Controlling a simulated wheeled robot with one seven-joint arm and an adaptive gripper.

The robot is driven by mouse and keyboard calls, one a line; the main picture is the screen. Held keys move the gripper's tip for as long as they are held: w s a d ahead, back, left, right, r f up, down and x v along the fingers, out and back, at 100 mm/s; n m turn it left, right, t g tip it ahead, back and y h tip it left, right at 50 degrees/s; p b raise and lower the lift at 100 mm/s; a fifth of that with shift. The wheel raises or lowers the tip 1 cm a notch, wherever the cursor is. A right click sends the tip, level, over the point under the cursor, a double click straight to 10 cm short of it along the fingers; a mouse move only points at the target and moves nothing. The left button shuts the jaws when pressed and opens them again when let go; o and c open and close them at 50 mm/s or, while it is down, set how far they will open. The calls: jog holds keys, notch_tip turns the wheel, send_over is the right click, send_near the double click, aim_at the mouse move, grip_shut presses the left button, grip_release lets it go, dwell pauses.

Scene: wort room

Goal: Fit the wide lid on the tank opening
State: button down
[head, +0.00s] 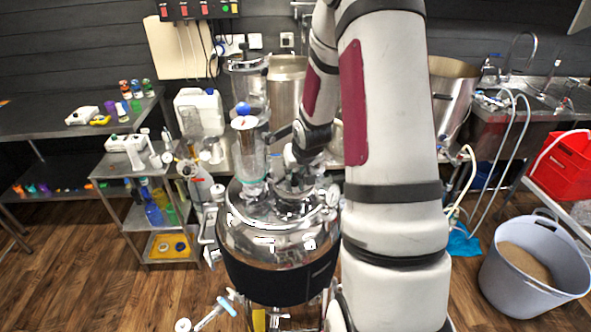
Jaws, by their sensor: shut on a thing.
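The tank (280,243) is a shiny steel vessel with a dark band around its body, standing in the middle of the head view. My arm comes down from the top, and my gripper (294,168) is low over the right part of the tank's top. It is shut on what looks like the wide lid (295,187), a metal piece at the tank top. The fingers are small and partly hidden by my arm. The tank opening is hidden beneath them, so I cannot tell whether the lid is seated or just above it.
A clear glass cylinder (248,150) with a blue cap stands on the tank top, left of my gripper. A steel cart (120,168) is at left. A grey bucket of grain (520,285) and a red crate (566,165) are at right. Hoses hang from the sink.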

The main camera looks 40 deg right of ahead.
aim_at(296, 172)
jog(key=shift+f, duration=0.5)
jog(key=c, duration=1.6)
grip_release()
jog(key=shift+p+v, duration=1.4)
jog(key=shift+v, duration=1.35)
jog(key=v, duration=0.5)
jog(key=shift+a+r, duration=0.1)
jog(key=shift+r, duration=0.1)
